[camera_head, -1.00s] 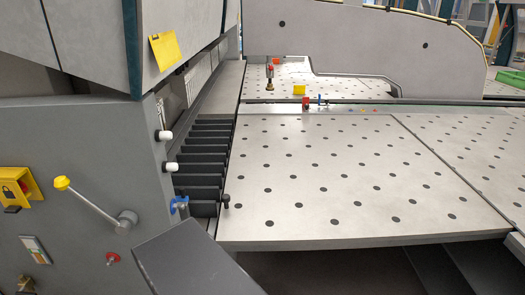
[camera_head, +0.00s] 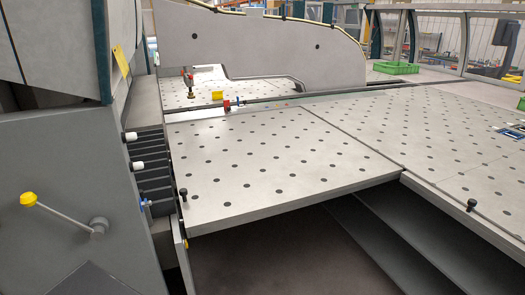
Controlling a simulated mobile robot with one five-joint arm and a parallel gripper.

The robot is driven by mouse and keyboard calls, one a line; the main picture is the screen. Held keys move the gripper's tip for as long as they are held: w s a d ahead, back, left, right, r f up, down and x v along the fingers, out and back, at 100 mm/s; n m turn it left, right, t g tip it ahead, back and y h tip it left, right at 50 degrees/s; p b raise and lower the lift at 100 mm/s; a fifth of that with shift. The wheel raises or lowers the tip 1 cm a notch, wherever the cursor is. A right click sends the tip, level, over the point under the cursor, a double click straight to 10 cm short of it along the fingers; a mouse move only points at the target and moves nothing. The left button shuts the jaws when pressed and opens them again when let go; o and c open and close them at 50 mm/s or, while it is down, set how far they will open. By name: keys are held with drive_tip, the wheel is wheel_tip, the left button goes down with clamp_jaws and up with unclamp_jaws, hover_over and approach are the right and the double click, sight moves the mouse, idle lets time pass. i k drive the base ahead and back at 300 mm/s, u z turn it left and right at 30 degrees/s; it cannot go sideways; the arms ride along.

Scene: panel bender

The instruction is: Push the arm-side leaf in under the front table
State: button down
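The front table is a pale, perforated surface in sections. Its near left section (camera_head: 270,165) ends in a straight front edge above a dark opening. The right section (camera_head: 450,135) meets it along a seam, and its edge runs down to the right. A black knob (camera_head: 184,193) stands at the left section's near left corner, and another black knob (camera_head: 471,205) stands near the right section's edge. Long dark grey surfaces (camera_head: 385,230) show in the opening below. I cannot tell for certain which part is the arm-side leaf. My gripper is not in view.
The grey machine housing (camera_head: 70,150) fills the left, with a yellow-knobbed lever (camera_head: 55,212) sticking out. Black slats (camera_head: 153,165) lie between housing and table. A green crate (camera_head: 396,68) is at the back. Dark floor (camera_head: 270,255) shows under the table's front edge.

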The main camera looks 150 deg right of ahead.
sight(234, 171)
drive_tip(key=z, duration=2)
drive_tip(key=k, duration=0.15)
drive_tip(key=z, duration=2.95)
drive_tip(key=i, duration=0.3)
drive_tip(key=z, duration=0.5)
drive_tip(key=k, duration=0.75)
drive_tip(key=u, duration=0.15)
drive_tip(key=i, duration=0.9)
drive_tip(key=z, duration=0.1)
